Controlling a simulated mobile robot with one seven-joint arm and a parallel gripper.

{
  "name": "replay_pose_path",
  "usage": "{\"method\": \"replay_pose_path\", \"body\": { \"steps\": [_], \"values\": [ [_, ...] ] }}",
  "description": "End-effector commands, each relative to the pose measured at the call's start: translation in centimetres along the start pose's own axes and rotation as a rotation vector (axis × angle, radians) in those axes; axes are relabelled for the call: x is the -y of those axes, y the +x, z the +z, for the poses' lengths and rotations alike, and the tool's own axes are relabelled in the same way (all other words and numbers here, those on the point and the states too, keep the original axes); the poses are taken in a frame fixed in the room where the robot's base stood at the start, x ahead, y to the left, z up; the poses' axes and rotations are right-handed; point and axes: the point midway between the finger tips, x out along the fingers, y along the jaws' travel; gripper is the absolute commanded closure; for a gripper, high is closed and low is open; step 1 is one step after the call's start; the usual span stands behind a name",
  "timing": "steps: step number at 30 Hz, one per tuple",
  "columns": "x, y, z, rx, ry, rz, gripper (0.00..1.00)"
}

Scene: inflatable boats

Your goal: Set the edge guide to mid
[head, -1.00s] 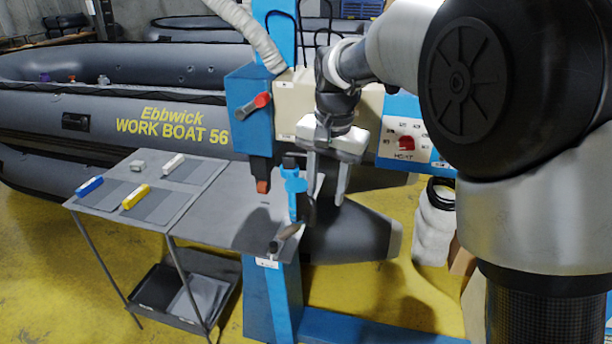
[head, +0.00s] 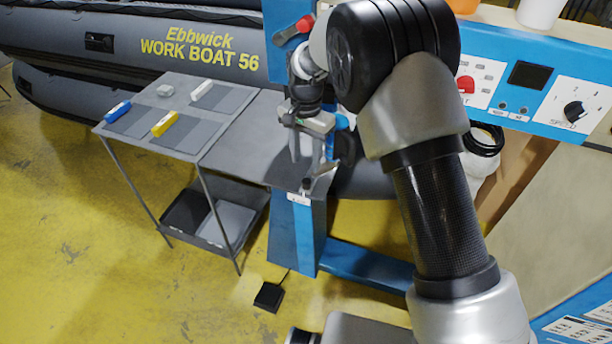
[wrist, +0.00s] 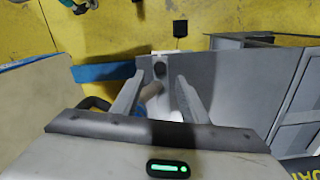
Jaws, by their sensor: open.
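A small handle (head: 323,172) with a dark end sits at the front right edge of the grey machine table; I take it for the edge guide's lever. Its setting is too small to read. A white label (head: 299,199) is below it on the blue column. My gripper (head: 305,164) is open, pointing down just above this table edge, close to the handle. In the wrist view, the brownish handle (wrist: 151,91) and its dark round end (wrist: 160,69) show between the open fingers (wrist: 158,84). Contact cannot be told.
The grey side table (head: 187,138) holds blue, yellow and white-grey blocks on the left. A blue control panel (head: 540,90) with a red switch and black SPEED knob is at right. A black foot pedal (head: 268,296) lies on the yellow floor. A grey boat (head: 130,58) is behind.

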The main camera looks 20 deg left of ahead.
Motion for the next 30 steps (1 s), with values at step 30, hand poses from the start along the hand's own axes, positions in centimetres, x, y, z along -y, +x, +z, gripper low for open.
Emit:
{"method": "replay_pose_path", "body": {
  "steps": [30],
  "values": [
    [0.0, 7.9, 0.0, 0.000, 0.000, 0.000, 0.92]
  ]
}}
